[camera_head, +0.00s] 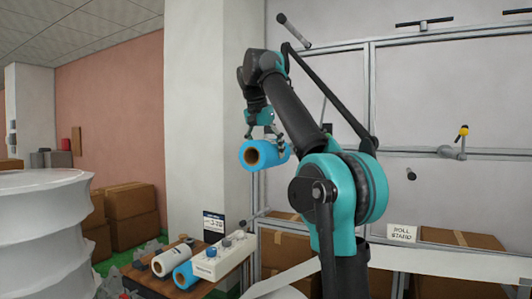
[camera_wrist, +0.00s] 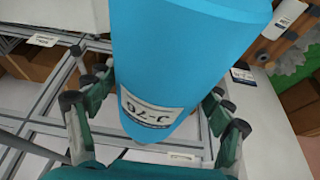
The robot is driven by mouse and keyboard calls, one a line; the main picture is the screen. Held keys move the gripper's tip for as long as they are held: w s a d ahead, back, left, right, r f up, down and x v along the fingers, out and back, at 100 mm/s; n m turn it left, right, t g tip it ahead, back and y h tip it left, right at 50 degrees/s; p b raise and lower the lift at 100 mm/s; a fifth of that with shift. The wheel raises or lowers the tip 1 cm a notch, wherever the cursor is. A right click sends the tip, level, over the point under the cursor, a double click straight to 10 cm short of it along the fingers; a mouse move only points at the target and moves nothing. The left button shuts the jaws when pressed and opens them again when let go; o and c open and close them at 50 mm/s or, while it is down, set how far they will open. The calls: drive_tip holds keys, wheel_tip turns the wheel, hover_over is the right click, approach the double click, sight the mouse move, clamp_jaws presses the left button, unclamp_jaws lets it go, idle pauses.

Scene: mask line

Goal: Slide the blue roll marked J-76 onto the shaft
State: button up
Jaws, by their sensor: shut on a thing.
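The blue roll (camera_head: 272,154) is held in the air by my gripper (camera_head: 263,135), left of my arm's teal joint. Its brown core opening faces the head camera. I cannot tell which is the shaft.
A brown table (camera_head: 150,284) at lower left bears a white roll (camera_head: 171,260), another blue roll (camera_head: 188,273), a white box with knobs (camera_head: 224,258) and a sign (camera_head: 213,222). A ROLL STAND sign (camera_head: 402,232) is at right. Cardboard boxes (camera_head: 132,202) stand at left.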

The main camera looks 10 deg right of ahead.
drive_tip(key=shift+w+d, duration=0.75)
drive_tip(key=shift+w, duration=0.25)
drive_tip(key=shift+w+d, duration=0.75)
drive_tip(key=shift+w, duration=0.25)
drive_tip(key=shift+w, duration=0.1)
drive_tip(key=shift+w+d, duration=0.75)
drive_tip(key=shift+w, duration=0.2)
drive_tip(key=shift+w+d, duration=0.7)
drive_tip(key=shift+w, duration=0.25)
drive_tip(key=shift+w+d, duration=0.65)
drive_tip(key=shift+w, duration=0.25)
drive_tip(key=shift+f, duration=0.55)
drive_tip(key=o, duration=1.6)
drive_tip(key=shift+c, duration=0.2)
